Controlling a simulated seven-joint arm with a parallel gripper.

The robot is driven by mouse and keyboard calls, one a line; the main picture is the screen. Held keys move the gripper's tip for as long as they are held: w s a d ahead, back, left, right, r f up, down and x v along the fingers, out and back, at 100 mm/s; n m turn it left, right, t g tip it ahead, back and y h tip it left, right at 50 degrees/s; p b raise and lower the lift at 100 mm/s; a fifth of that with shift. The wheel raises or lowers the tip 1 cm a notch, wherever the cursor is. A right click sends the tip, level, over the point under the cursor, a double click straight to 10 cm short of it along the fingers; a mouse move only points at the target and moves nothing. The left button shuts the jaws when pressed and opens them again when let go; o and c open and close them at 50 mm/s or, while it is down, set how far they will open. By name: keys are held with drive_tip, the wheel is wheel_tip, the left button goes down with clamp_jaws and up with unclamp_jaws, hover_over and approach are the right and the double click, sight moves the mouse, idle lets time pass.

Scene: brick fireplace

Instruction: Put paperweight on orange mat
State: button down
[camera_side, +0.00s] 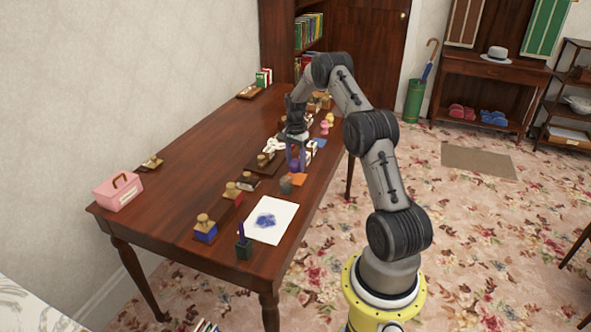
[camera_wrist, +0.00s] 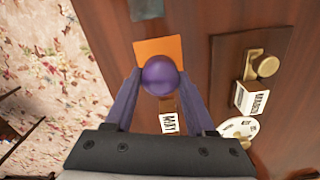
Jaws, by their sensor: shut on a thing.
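A round, shiny purple paperweight (camera_wrist: 160,75) sits between the fingertips of my gripper (camera_wrist: 159,82) in the wrist view. My gripper is shut on it. In the side view my gripper (camera_side: 296,160) points down over the right part of the table, and the purple paperweight (camera_side: 294,166) shows low between its fingers. The orange mat (camera_wrist: 152,47) is a flat square, partly hidden behind the paperweight in the wrist view. In the side view the orange mat (camera_side: 299,180) lies just in front of the gripper. I cannot tell the exact height of the paperweight above the table.
A grey block (camera_side: 286,184) stands close to the orange mat. Wooden-handled stamps, including one on a wooden base (camera_wrist: 262,66), and a white round piece (camera_wrist: 238,128) are near the gripper. White paper (camera_side: 271,220) lies toward the front. The table's left middle is clear.

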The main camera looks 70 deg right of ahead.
sight(295, 169)
drive_tip(key=shift+f, duration=1.45)
drive_tip(key=shift+f, duration=0.2)
drive_tip(key=shift+c, duration=1.2)
unclamp_jaws()
